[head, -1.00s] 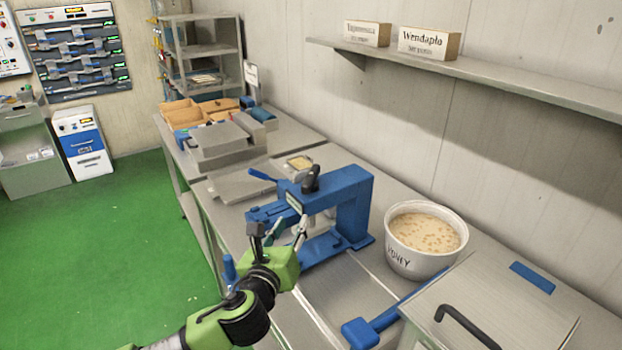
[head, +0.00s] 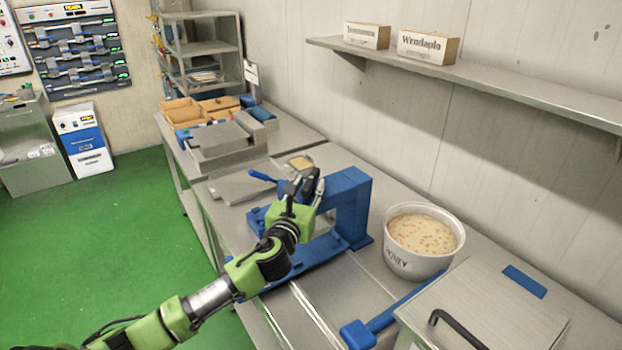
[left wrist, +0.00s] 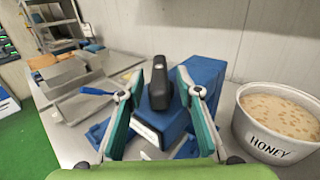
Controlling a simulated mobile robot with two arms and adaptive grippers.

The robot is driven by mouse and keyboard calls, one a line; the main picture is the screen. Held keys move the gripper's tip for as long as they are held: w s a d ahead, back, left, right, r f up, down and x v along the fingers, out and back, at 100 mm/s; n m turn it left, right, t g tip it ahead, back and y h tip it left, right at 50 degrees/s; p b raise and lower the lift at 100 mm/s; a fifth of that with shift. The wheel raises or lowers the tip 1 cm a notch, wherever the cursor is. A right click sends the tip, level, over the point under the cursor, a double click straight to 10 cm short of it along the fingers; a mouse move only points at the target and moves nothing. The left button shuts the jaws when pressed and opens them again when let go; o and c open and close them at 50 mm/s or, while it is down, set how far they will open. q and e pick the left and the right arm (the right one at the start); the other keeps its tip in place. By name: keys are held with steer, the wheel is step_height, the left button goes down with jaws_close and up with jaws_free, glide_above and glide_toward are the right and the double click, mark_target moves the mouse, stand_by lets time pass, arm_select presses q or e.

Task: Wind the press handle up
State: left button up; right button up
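The blue press (head: 352,205) stands on the metal counter, its arch opening toward the front. Its black handle (left wrist: 158,80) sticks up from the top of the press in the left wrist view. My left gripper (head: 305,183) is at the top of the press; its black fingers hide most of the handle in the head view. In the left wrist view the two teal-padded fingers (left wrist: 160,85) are spread on either side of the handle, with gaps on both sides. My right gripper is not in view.
A white tub marked HONEY (head: 424,240) stands right of the press. A blue-handled tool (head: 375,322) lies in front of it, beside a metal lid (head: 490,310) with a black handle. A wall shelf (head: 470,75) runs above. Metal trays (head: 220,145) stand behind the press.

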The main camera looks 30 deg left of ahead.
arm_select(q)
steer(key=shift+x, duration=1.25)
jaws_close()
